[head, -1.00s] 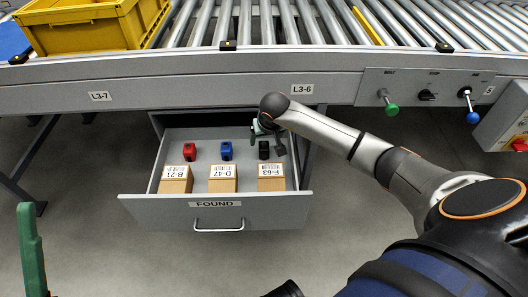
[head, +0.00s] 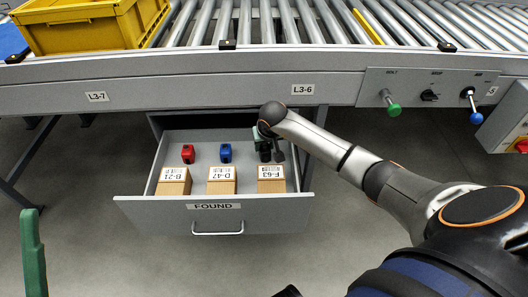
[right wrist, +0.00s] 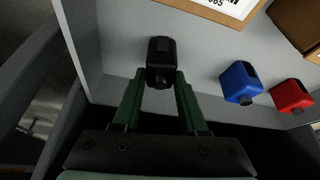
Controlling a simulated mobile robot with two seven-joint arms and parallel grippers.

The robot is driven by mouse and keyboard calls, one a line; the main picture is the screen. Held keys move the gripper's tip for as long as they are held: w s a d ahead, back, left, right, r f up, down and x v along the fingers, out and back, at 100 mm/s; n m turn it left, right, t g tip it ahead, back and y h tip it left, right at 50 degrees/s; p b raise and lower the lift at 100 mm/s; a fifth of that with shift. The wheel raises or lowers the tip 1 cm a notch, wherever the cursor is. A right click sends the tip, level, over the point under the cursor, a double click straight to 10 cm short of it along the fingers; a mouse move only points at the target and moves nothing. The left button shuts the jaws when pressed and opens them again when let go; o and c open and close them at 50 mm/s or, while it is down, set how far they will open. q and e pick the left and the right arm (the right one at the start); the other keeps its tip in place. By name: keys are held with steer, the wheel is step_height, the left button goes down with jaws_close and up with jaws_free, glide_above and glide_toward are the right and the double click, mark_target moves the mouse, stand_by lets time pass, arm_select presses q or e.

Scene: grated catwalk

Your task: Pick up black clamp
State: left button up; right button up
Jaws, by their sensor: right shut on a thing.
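The black clamp (head: 265,154) is at the right of the open grey drawer (head: 165,212), behind the box marked F-63. It shows clearly in the right wrist view (right wrist: 160,50), between the green fingertips. My right gripper (head: 270,150) reaches down into the drawer; in the right wrist view (right wrist: 160,76) its fingers are shut on the black clamp. The clamp is partly hidden by the gripper in the head view. Whether it touches the drawer floor I cannot tell. One green finger of my left gripper (head: 33,255) shows at the lower left; its opening is not visible.
A blue clamp (head: 226,153) and a red clamp (head: 188,154) stand left of the black one. Boxes B-21 (head: 174,184), D-47 (head: 221,183) and F-63 (head: 271,183) sit in front. The roller conveyor (head: 240,62) runs above the drawer, carrying a yellow crate (head: 85,32).

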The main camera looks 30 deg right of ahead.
jaws_close()
